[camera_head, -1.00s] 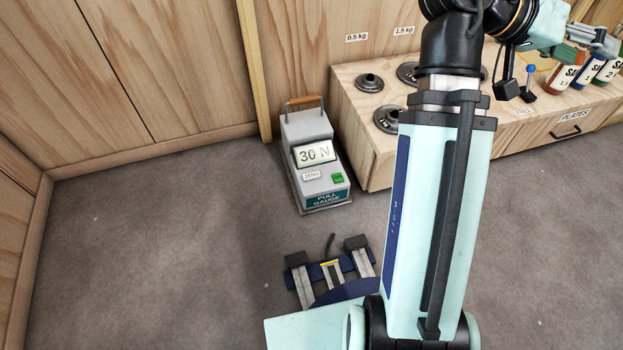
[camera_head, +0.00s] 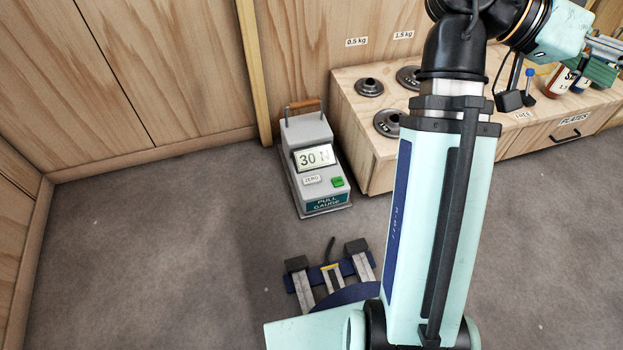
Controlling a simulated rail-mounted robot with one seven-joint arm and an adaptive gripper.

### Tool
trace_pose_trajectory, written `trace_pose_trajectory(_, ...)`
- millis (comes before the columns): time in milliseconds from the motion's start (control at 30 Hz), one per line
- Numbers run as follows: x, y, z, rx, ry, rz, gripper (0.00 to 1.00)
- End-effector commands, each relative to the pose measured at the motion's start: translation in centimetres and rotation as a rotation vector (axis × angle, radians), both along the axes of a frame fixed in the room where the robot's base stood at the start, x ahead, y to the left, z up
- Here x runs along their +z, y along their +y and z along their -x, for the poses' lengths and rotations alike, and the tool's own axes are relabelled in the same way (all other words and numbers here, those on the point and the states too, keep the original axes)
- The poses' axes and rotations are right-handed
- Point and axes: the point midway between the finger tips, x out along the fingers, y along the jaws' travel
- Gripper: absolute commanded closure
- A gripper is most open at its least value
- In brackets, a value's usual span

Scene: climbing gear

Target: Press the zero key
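The pull gauge (camera_head: 296,135) is a grey box with a brown carry handle, standing on the floor by the wooden wall. Its tilted display (camera_head: 314,158) reads 30 N. Below the display is a small white piece marked ZERO (camera_head: 312,180). A green key (camera_head: 338,182) sits just right of it, its marking too small to read. Nothing touches either one. My arm reaches up and to the right. The part of my gripper (camera_head: 604,48) that shows is at the right edge, far right of the gauge; its fingertips are cut off, so its opening is unclear.
A wooden bench (camera_head: 356,125) right of the gauge holds dark weight plates (camera_head: 369,87), bottles (camera_head: 560,78) and a blue-topped post (camera_head: 529,82). A dark blue rail piece with two grey posts (camera_head: 355,265) is in front of the gauge. The grey floor to the left is clear.

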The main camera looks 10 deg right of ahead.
Motion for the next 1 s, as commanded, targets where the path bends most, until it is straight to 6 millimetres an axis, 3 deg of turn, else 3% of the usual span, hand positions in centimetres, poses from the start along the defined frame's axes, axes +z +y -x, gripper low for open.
trace_pose_trajectory(233,-0.04,-0.01,-0.01,0.0,0.0,0.0,0.45)
trace_pose_trajectory(267,-0.04,-0.01,-0.01,0.0,0.0,0.0,0.53)
trace_pose_trajectory(400,-0.04,-0.01,-0.01,0.0,0.0,0.0,1.0)
trace_pose_trajectory(1000,-0.03,-0.01,-0.01,0.0,0.0,0.0,1.0)
